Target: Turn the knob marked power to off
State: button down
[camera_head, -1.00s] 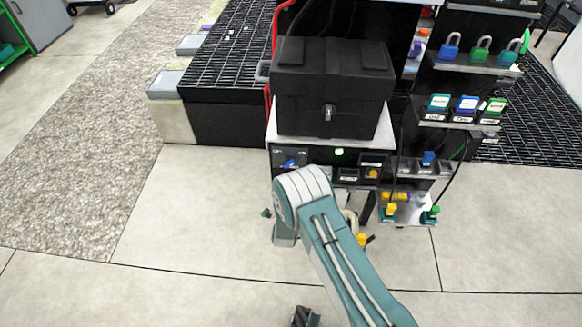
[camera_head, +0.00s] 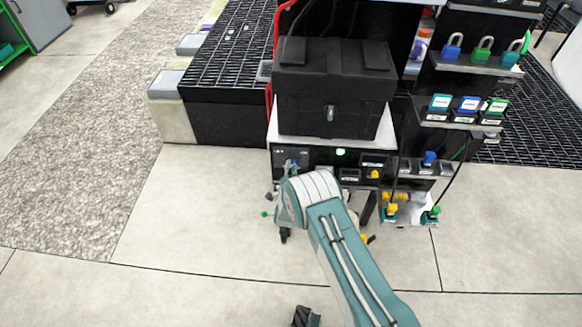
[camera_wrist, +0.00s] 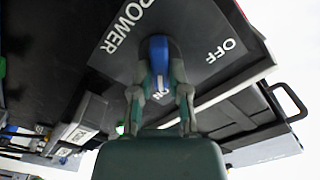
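The power knob (camera_wrist: 158,55) is blue and sits on a dark panel plate (camera_wrist: 195,28). In the wrist view its handle lies lengthwise, with the ON mark at its near end and the OFF mark up to the right. The word POWER stands to its upper left. My gripper (camera_wrist: 160,88) has its two fingers apart, one on each side of the knob. Whether the fingers touch the knob I cannot tell. In the head view my arm (camera_head: 315,187) reaches to the left end of the panel front (camera_head: 320,157), and the gripper and knob are mostly hidden there.
A black case (camera_head: 330,85) stands on the unit above the panel. Shelves with padlocks (camera_head: 483,47) stand further right. The floor at left is clear.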

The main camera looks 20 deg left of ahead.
jog(key=shift+n, duration=0.3)
jog(key=n, duration=1.7)
jog(key=shift+s+a+f, duration=0.1)
jog(key=shift+s+a, duration=0.05)
jog(key=shift+a, duration=0.25)
jog(key=shift+n, duration=0.3)
jog(key=c, duration=0.6)
grip_release()
jog(key=shift+a, duration=0.2)
jog(key=shift+d, duration=0.15)
